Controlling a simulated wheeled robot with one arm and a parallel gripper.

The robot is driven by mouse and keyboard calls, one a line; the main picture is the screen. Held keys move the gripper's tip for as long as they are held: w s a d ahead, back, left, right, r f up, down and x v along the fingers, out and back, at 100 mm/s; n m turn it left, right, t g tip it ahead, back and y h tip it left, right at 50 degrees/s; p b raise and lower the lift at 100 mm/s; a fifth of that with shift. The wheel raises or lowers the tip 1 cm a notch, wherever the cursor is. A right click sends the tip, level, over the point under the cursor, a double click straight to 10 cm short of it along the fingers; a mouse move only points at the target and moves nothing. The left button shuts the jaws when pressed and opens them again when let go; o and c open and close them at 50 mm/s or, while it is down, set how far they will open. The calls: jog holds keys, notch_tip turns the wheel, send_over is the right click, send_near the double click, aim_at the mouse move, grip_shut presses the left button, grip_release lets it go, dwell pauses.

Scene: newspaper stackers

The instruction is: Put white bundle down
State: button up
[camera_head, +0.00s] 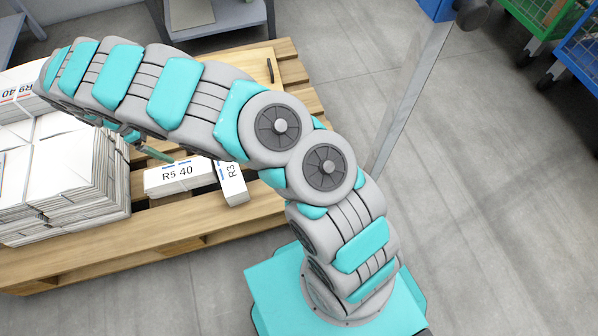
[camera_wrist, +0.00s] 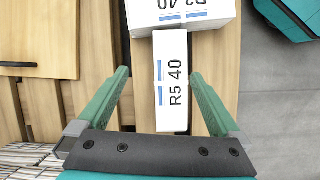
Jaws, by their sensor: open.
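A white bundle (camera_head: 180,178) marked "R5 40" lies flat on the wooden pallet (camera_head: 170,222), and it also shows in the wrist view (camera_wrist: 171,105). A second white bundle (camera_head: 232,182), marked "R3" in the head view, lies against its end and also shows in the wrist view (camera_wrist: 183,12). My gripper (camera_wrist: 158,76) is open, with its green fingers on either side of the R5 40 bundle and gaps between each finger and the bundle. In the head view my arm hides most of the gripper.
Tall stacks of white bundles (camera_head: 75,165) stand on the pallet's left side, and edges of stacked paper (camera_wrist: 25,160) show at the lower left of the wrist view. Bare slats lie left of the bundle. A green crate (camera_head: 538,15) and a blue crate (camera_head: 585,50) stand at the upper right.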

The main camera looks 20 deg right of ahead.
jog(key=s+d+r+m+g, duration=0.1)
jog(key=s+d+r+m, duration=0.35)
jog(key=d+r, duration=0.6)
jog(key=s+d+r+m, duration=0.45)
jog(key=d+r, duration=0.45)
jog(key=d, duration=0.3)
jog(key=s+d+r+m+y, duration=0.1)
jog(key=s+d+r+m, duration=0.15)
jog(key=s, duration=0.45)
jog(key=s+d+r+m+y, duration=0.2)
jog(key=s+d, duration=0.1)
jog(key=s, duration=0.4)
jog(key=s+a+f+m+y, duration=0.1)
jog(key=s, duration=1.3)
jog(key=shift+s+a+f+y, duration=0.2)
jog(key=shift+s+f+y, duration=0.1)
jog(key=shift+y, duration=0.1)
jog(key=shift+m, duration=0.25)
notch_tip(320, 180, up, 3)
jog(key=p, duration=0.2)
jog(key=shift+f+p, duration=0.1)
jog(key=shift+p, duration=0.3)
